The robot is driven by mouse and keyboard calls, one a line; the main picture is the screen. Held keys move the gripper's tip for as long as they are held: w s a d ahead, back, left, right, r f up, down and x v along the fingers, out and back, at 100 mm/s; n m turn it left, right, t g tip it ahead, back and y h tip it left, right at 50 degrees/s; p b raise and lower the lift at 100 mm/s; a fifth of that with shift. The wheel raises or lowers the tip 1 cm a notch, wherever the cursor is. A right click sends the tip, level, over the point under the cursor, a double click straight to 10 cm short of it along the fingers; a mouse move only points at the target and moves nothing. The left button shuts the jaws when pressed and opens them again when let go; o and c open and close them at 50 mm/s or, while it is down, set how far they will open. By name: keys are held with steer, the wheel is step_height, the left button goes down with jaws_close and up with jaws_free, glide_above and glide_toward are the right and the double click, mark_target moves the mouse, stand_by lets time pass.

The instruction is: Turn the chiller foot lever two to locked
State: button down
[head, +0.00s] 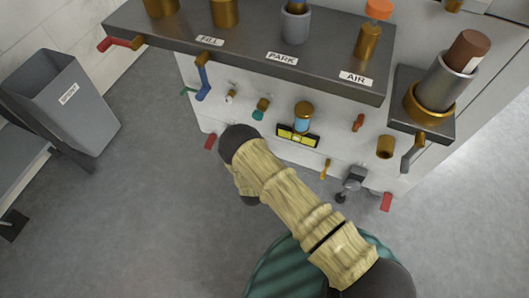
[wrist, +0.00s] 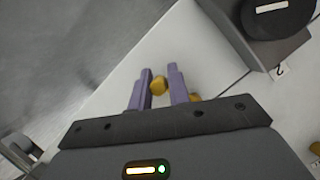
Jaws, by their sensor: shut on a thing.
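In the wrist view, the two purple fingers of my gripper (wrist: 163,88) stand on either side of a small brass-coloured knob (wrist: 158,85) and are shut on it, low against the pale machine panel. I cannot tell from the frames whether this knob is part of foot lever two. Another brass-coloured piece (wrist: 195,97) shows just right of the right finger. In the head view, my arm reaches down to the machine's lower front, and its dark wrist end hides the fingers and whatever they hold. Red levers show low on the machine at the left (head: 210,141) and right (head: 387,201).
The grey shelf (head: 250,52) with brass and grey fittings overhangs the front panel. A blue lever (head: 202,82), a yellow level (head: 298,137) and small valves sit below it. A grey bin (head: 65,95) stands at left. A dark round part (wrist: 278,12) is near the gripper.

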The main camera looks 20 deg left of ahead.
steer(key=shift+w+a+m+t+y+p, duration=0.3)
steer(key=shift+a+m+y+p, duration=0.25)
steer(key=shift+m, duration=0.45)
steer(key=c, duration=1.4)
jaws_free()
steer(key=shift+s, duration=0.15)
